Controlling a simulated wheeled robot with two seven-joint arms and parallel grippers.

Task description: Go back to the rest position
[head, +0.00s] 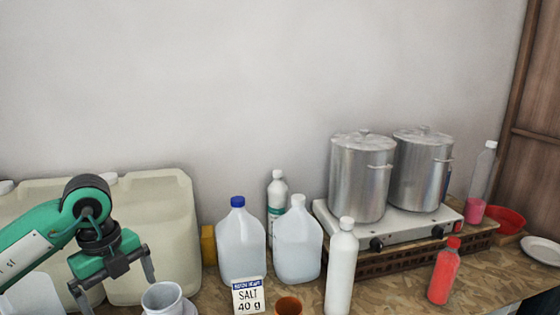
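My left gripper (117,286) comes in from the left on a green arm, in front of the large pale drums (165,225). Its two dark fingers point down and are spread apart. Nothing shows between the fingers. A white cup (164,299) stands just right of the fingers, close to the right one; I cannot tell whether they touch. My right gripper is not in the head view.
A salt card (248,296), a brown cup (289,306), jugs (240,245) and a white bottle (342,265) crowd the middle. Two steel pots (361,180) stand on a stove (400,232). A red bottle (444,272) and white plate (541,250) are at right.

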